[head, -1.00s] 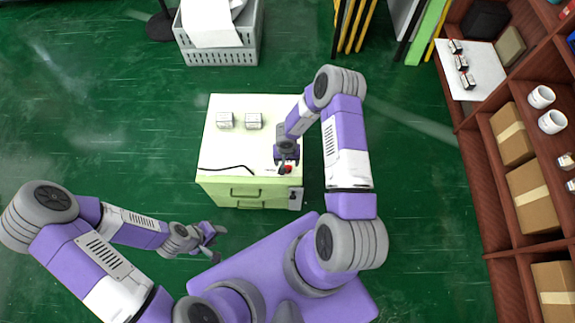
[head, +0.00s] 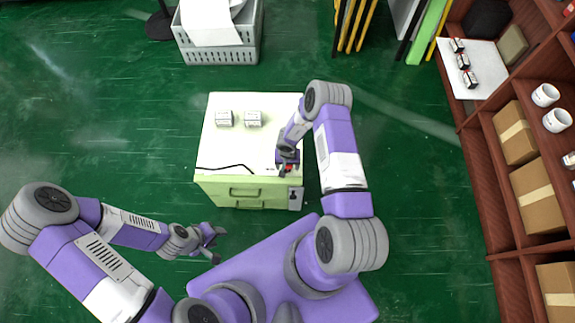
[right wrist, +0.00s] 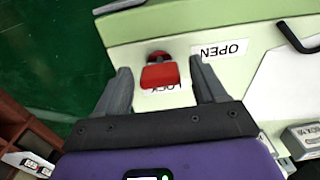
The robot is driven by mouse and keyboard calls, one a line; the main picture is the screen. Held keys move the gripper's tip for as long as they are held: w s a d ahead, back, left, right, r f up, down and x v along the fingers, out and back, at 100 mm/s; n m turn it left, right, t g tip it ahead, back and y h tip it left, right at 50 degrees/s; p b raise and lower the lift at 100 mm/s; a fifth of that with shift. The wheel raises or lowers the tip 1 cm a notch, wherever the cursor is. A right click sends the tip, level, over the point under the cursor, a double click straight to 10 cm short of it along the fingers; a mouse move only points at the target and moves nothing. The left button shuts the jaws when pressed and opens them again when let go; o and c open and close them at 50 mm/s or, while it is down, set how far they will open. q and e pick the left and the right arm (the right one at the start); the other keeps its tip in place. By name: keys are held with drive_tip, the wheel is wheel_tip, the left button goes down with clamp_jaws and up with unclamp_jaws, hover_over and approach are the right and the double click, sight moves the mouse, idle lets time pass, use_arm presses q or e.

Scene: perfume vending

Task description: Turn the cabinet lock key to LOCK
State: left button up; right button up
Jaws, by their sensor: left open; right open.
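The pale green cabinet (head: 230,150) stands on the floor in front of me. Its red key (right wrist: 160,76) is near the right end of the top in the head view, partly hidden by my right gripper. In the right wrist view the key's red handle partly covers the upside-down LOCK label (right wrist: 177,87). The OPEN label (right wrist: 219,49) is to the right there. My right gripper (right wrist: 160,66) is open, one finger on each side of the key, with visible gaps.
A brown shelf (head: 505,200) with cartons and mugs stands at the right. The floor left of the cabinet is clear.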

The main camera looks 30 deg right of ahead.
drive_tip(key=c, duration=1.1)
drive_tip(key=shift+o, duration=0.2)
drive_tip(key=shift+m, duration=0.3)
drive_tip(key=m, duration=0.3)
drive_tip(key=shift+m, duration=0.4)
drive_tip(key=m, duration=0.9)
drive_tip(key=shift+p, duration=0.35)
drive_tip(key=m, duration=0.4)
drive_tip(key=shift+m, duration=0.4)
